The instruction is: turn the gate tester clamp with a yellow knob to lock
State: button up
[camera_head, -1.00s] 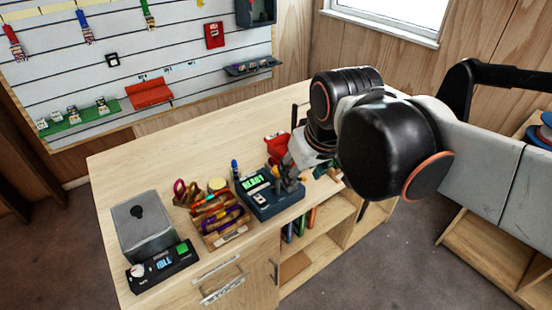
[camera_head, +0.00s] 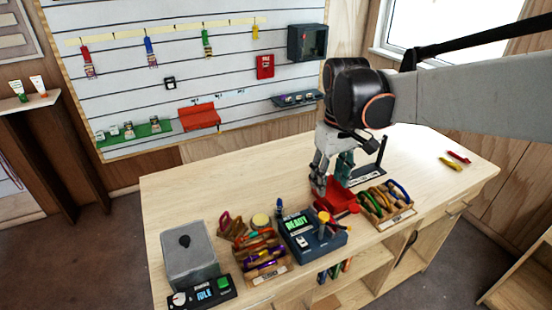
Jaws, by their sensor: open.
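The gate tester (camera_head: 318,248) is a blue-grey box on the workbench, with a lit green screen (camera_head: 297,225) that reads READY. Its clamp's yellow knob (camera_head: 323,217) stands up at the tester's right side and is in plain view. I cannot tell the clamp's exact angle. My gripper (camera_head: 319,188) is open, points down, and is behind the tester, near a red object (camera_head: 341,197). It is apart from the yellow knob. Part of the gripper is hard to separate from the dark teal item behind it.
A wooden tray of carabiners (camera_head: 262,262) is left of the tester, and another tray (camera_head: 388,207) is to its right. A grey box (camera_head: 190,252) with a panel reading IDLE stands at the left. A dark upright post (camera_head: 380,158) is behind. The bench's back left is clear.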

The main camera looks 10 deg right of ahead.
aim_at(324, 215)
notch_tip(324, 215, down, 12)
jog(key=b, duration=0.2)
jog(key=shift+r+b, duration=0.2)
jog(key=shift+b, duration=0.2)
grip_shut()
